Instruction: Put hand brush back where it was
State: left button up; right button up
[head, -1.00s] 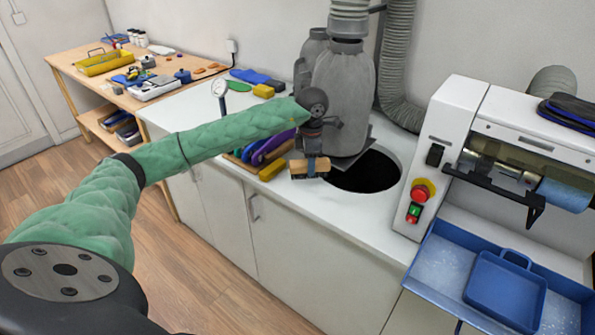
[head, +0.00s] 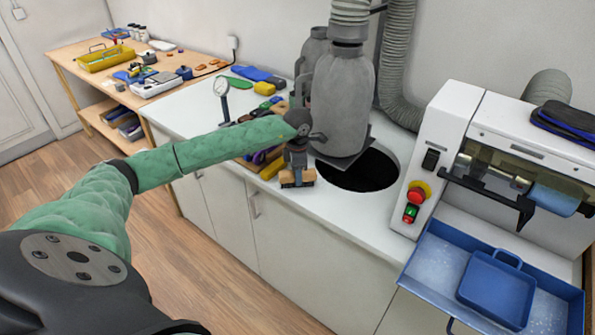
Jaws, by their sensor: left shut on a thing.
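My left gripper (head: 297,171) is at the front edge of the white counter (head: 240,103), left of the round black opening. It is shut on the hand brush (head: 306,180), whose wooden body shows on both sides of the fingers. The brush is low, at or just above the counter; I cannot tell whether it touches. My gripper hides its middle. My right gripper is not in view.
Right behind the brush are the black opening (head: 357,172) and grey dust-collector canisters (head: 341,100). Coloured pieces and a yellow block (head: 271,168) lie close on the left. The white machine (head: 440,150) and blue tray (head: 430,262) stand to the right.

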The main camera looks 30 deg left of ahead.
pick_arm(q)
jog(key=shift+f, duration=0.1)
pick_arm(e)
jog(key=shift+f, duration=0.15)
pick_arm(q)
jog(key=shift+f, duration=0.1)
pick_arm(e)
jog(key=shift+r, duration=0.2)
pick_arm(q)
jog(key=o, duration=1.3)
jog(key=shift+c, duration=0.2)
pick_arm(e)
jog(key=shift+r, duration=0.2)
